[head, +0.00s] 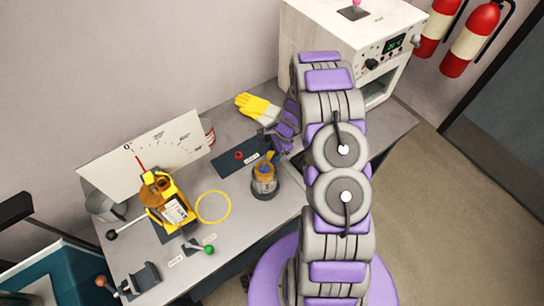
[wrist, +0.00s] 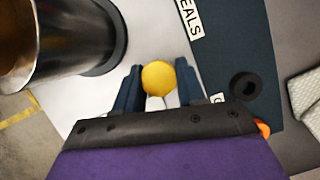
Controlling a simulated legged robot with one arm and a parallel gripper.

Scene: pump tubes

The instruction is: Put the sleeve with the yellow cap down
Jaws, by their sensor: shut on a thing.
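The sleeve's round yellow cap (wrist: 158,78) shows between my gripper's two dark fingers in the wrist view. My gripper (wrist: 158,88) is shut on the sleeve; only a little of its pale body shows below the cap. In the head view my gripper (head: 272,140) is at the right end of the dark mat (head: 228,171), and the sleeve cannot be made out there. The mat, marked "SEALS" in the wrist view (wrist: 240,45), lies beside the fingers. I cannot tell whether the sleeve touches the surface below.
A metal cylinder on a dark base (head: 264,186) stands close by, also in the wrist view (wrist: 50,40). A red ring (head: 238,156) lies on the mat. A yellow glove (head: 258,108) lies behind. A yellow circle (head: 213,207) marks bare bench beside the yellow device (head: 172,205).

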